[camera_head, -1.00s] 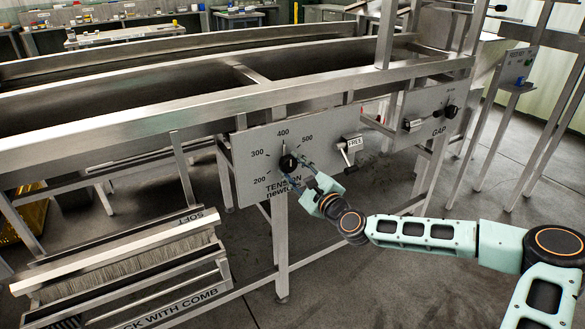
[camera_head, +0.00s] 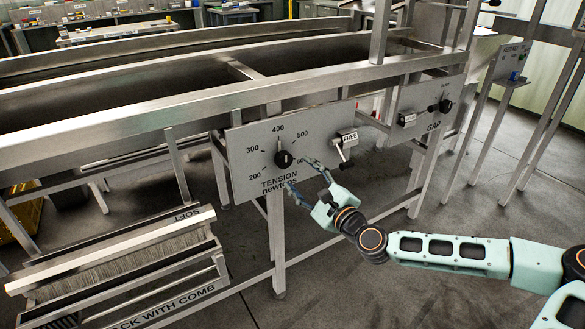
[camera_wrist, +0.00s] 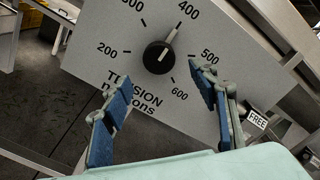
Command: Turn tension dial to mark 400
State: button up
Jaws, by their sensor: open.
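The tension dial (camera_head: 284,159) is a black round knob with a light pointer line, on a grey panel (camera_head: 243,184) marked 200 to 600. Its pointer points up at the 400 mark. In the wrist view the dial (camera_wrist: 159,57) is clear of the fingers, and its pointer also lines up with 400 (camera_wrist: 188,10). My gripper (camera_head: 301,174) is open and empty, in front of the panel and to the lower right of the dial. Its two blue-padded fingers (camera_wrist: 152,82) are spread wide in the wrist view, apart from the knob.
A lever marked FREE (camera_head: 344,146) is on the panel's right side, close to my upper finger in the head view. A GAP panel (camera_head: 407,101) with another knob is further right. A brush rack (camera_head: 120,258) stands at lower left.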

jog(key=shift+v, duration=2.4)
